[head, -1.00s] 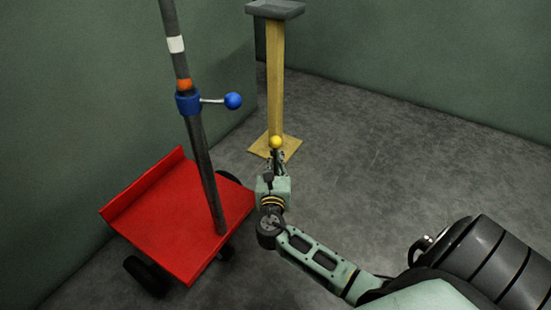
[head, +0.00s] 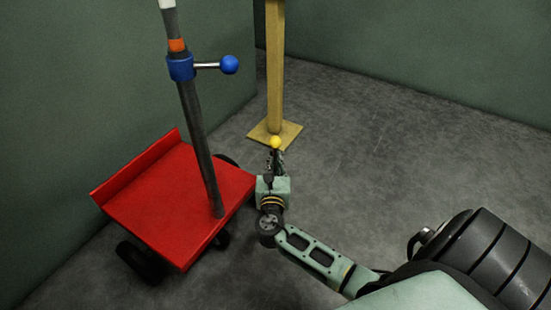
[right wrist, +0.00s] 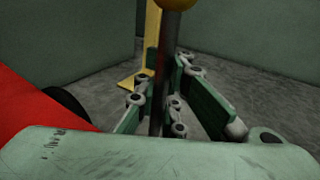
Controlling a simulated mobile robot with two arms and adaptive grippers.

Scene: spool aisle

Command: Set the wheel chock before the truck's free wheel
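The red truck (head: 165,200) stands at the left, with a dark pole rising from its deck. Black wheels show at its front left (head: 140,262), front right (head: 222,240) and far right (head: 228,160); a dark wheel also shows in the right wrist view (right wrist: 68,103). My right gripper (head: 276,163) is beside the truck's right edge, shut on a thin upright rod with a yellow ball (head: 275,142), seemingly the wheel chock's handle. In the right wrist view the rod (right wrist: 168,70) stands between the fingers. The chock's body is hidden. My left gripper is out of view.
A wooden post (head: 275,70) on a square foot (head: 290,130) stands just beyond the gripper. A blue collar with a ball-ended lever (head: 229,65) sticks out from the truck's pole. Green walls close the left and back. The floor at right is open.

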